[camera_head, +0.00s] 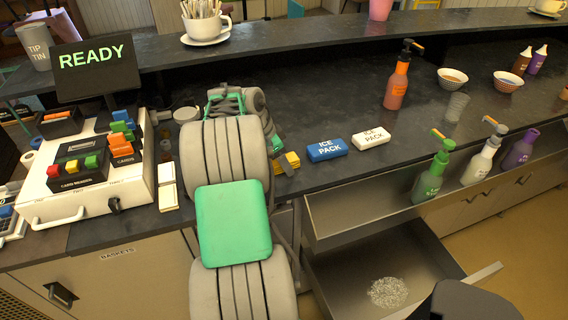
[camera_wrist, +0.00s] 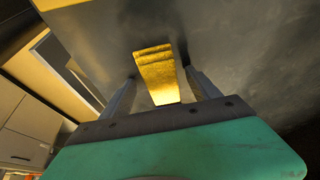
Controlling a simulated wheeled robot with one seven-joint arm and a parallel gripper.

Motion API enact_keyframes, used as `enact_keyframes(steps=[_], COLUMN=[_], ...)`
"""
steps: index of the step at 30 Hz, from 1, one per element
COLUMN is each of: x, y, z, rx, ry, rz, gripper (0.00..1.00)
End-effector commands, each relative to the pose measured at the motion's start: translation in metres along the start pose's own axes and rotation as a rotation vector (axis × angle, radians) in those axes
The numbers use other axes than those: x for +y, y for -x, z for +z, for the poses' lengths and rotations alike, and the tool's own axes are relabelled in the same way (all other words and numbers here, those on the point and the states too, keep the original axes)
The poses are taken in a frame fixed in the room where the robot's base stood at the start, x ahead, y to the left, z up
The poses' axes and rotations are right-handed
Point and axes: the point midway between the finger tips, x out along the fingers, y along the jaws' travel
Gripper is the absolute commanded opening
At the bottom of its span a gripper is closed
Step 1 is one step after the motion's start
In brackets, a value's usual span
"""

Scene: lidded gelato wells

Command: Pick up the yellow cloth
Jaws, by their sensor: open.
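The yellow cloth (camera_head: 287,162) lies folded on the dark counter near its front edge, just left of the blue ice pack. My arm hides part of it in the head view. In the wrist view the cloth (camera_wrist: 157,75) shows between the two fingers of my gripper (camera_wrist: 165,88). The fingers are apart, one on each side of the cloth. I cannot tell whether either finger touches it. In the head view the fingers are mostly hidden behind my arm.
A blue ice pack (camera_head: 326,150) and a white ice pack (camera_head: 371,138) lie right of the cloth. An orange bottle (camera_head: 397,82) stands farther back. A white register (camera_head: 92,185) is at left. An open drawer (camera_head: 335,275) sits below the counter, beside my arm.

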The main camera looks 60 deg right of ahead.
Motion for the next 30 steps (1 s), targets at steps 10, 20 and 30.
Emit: enact_keyframes(steps=[10,20,30], x=[0.0003,0.0003,0.0001], y=[-0.0004,-0.0004,-0.0003], z=[0.0004,0.0003,0.0003], rx=[-0.001,-0.001,0.000], ry=[0.001,0.001,0.001], rz=[0.001,0.001,0.001], gripper=[0.55,0.28,0.06])
